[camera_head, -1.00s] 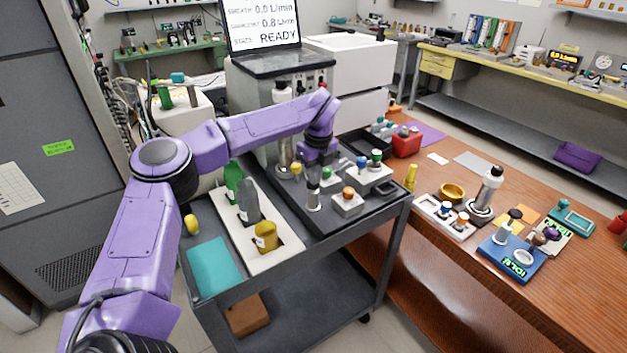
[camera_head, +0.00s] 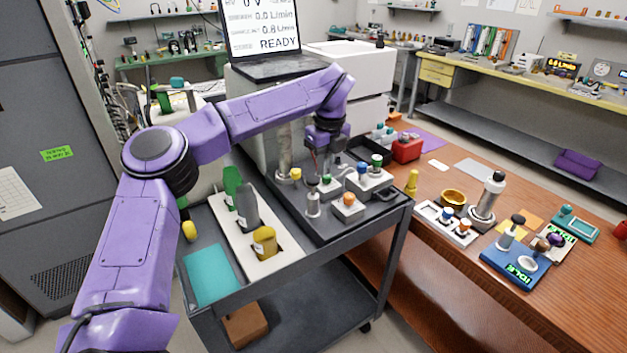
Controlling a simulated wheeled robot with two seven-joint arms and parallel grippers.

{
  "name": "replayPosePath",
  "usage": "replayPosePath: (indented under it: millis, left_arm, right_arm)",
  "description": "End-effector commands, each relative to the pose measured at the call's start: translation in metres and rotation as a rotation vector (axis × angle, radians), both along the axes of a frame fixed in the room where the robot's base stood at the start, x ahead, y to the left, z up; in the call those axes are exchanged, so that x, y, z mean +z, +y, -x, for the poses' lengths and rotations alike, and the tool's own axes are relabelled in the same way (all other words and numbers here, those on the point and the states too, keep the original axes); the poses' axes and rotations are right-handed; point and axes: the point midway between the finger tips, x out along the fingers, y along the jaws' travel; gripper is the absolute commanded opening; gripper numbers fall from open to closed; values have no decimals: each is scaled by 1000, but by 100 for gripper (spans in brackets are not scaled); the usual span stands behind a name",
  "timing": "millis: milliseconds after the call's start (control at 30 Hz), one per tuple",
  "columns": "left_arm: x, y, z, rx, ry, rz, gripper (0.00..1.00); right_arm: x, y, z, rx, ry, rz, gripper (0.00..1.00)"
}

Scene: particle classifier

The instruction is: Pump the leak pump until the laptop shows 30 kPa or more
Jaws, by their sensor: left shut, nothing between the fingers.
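No kPa reading shows. A small metal cylinder with a dark knob (camera_head: 313,200) stands upright on the cart's dark tray; it looks like a hand pump, but I cannot tell if it is the leak pump. My left gripper (camera_head: 322,160) is shut and empty, just above and behind the small cylinder's knob. My right gripper is out of view.
Small blocks with orange (camera_head: 348,199), blue and green knobs crowd the tray right of the small cylinder. A white rack (camera_head: 285,257) holds green, grey and yellow bottles at the cart's front left. Another tall metal pump (camera_head: 487,198) stands on the wooden table.

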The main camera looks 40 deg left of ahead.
Motion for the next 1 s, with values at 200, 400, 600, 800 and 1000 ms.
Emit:
replayPosePath:
  millis: [200, 400, 600, 800, 1000]
  left_arm:
    - [40, -5, 1, -1, -1, -3, 0]
    - [51, -6, 1, -1, 2, -2, 0]
    - [51, -6, 1, -1, 2, -2, 0]
    - [51, -6, 1, -1, 1, -1, 0]
    - [51, -6, 1, -1, 1, -1, 0]
  right_arm:
    - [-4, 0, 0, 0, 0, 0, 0]
    - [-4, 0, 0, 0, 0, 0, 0]
    - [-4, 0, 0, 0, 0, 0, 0]
    - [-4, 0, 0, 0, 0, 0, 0]
    - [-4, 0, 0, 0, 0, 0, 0]
